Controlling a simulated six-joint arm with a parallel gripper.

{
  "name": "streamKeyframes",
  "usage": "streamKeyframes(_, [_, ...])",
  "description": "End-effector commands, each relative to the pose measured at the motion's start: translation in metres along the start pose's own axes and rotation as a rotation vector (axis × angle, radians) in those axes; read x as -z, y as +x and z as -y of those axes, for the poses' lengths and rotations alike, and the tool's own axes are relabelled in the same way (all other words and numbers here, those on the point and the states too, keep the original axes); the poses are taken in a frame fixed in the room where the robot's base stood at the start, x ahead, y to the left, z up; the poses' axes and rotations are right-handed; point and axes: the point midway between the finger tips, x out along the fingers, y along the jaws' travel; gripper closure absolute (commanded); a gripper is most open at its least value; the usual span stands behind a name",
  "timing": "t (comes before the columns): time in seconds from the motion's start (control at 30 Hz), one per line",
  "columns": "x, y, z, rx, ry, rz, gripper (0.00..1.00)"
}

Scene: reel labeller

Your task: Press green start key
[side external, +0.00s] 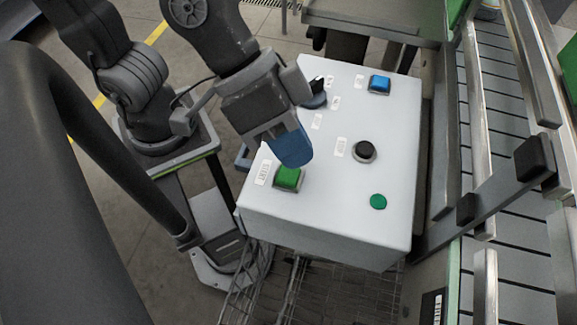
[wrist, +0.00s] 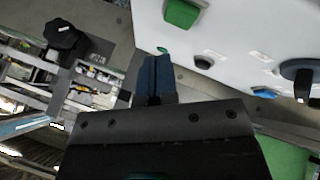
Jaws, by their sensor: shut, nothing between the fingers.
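The square green start key (side external: 288,177) sits in a housing near the front left corner of the white control box, with a printed label beside it. My gripper (side external: 294,156) is shut and empty, its blue fingers just beyond and above the key in the side view.
The white box top (side external: 345,215) also carries a black knob (side external: 364,151), a blue button (side external: 380,84), a flat green disc (side external: 378,202) and a dark round control (side external: 315,96). A conveyor with metal rails (side external: 478,130) runs along the right. The box's front middle is clear.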

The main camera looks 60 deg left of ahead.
Motion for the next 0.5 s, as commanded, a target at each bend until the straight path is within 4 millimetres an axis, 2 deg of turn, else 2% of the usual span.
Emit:
streamKeyframes(0.2, [-0.0063, 0.0108, 0.0063, 0.002, 0.000, 0.001, 1.00])
streamKeyframes(0.5, [-0.0067, 0.0122, 0.0072, 0.002, 0.000, -0.001, 1.00])
